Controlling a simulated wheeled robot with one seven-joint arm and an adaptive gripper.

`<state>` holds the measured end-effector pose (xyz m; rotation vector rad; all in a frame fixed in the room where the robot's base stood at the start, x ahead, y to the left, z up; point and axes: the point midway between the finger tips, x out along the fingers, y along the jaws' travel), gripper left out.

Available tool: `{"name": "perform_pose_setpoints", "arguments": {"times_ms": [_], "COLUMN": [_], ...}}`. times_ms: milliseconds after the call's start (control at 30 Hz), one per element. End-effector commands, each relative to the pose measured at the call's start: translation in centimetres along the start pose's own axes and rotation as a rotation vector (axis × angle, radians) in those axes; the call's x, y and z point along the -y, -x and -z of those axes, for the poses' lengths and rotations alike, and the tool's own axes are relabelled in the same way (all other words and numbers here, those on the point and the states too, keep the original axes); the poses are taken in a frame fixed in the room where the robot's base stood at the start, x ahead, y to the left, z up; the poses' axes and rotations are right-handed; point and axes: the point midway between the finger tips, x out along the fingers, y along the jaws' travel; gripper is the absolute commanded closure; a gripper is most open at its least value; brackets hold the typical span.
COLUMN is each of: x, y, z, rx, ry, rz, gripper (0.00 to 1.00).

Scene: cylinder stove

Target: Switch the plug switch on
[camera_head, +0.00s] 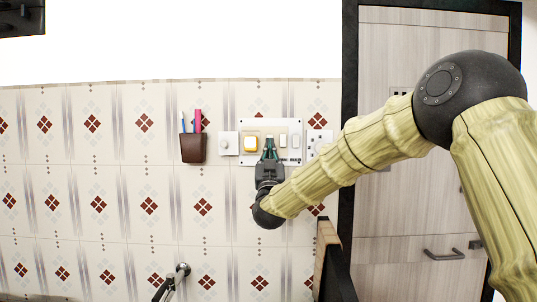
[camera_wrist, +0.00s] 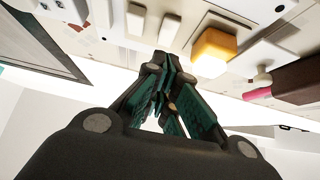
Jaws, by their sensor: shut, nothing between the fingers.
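A white switch panel (camera_head: 270,124) is on the tiled wall in the head view. It carries a yellow-orange block (camera_head: 251,143) and small pale rocker switches (camera_head: 296,141). In the wrist view the yellow block (camera_wrist: 215,50) and two pale rockers (camera_wrist: 169,29) show just beyond the fingertips. A socket plate (camera_head: 319,140) is right of the panel. Which part is the plug switch, and its on/off state, I cannot tell. My gripper (camera_head: 269,150) is shut and empty, pointing up in front of the panel's lower middle. Whether it touches is unclear.
A white knob plate (camera_head: 228,143) and a brown holder (camera_head: 193,149) with pens are left of the panel. A dark-framed wooden cabinet (camera_head: 410,215) stands at right. A dark-edged board (camera_head: 328,245) and a metal faucet-like fitting (camera_head: 181,272) are below.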

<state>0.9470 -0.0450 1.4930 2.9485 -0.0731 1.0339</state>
Motion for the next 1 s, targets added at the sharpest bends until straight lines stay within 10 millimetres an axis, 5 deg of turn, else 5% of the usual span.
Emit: {"name": "perform_pose_setpoints", "arguments": {"times_ms": [433,1000], "x": [0.9,0.5], "y": [7.7,9.2], "z": [-2.7,-3.0], "rx": [0.003,0.002], "ry": [-0.005,-0.003], "rz": [0.009,0.005], "gripper": [1.00,1.00]}}
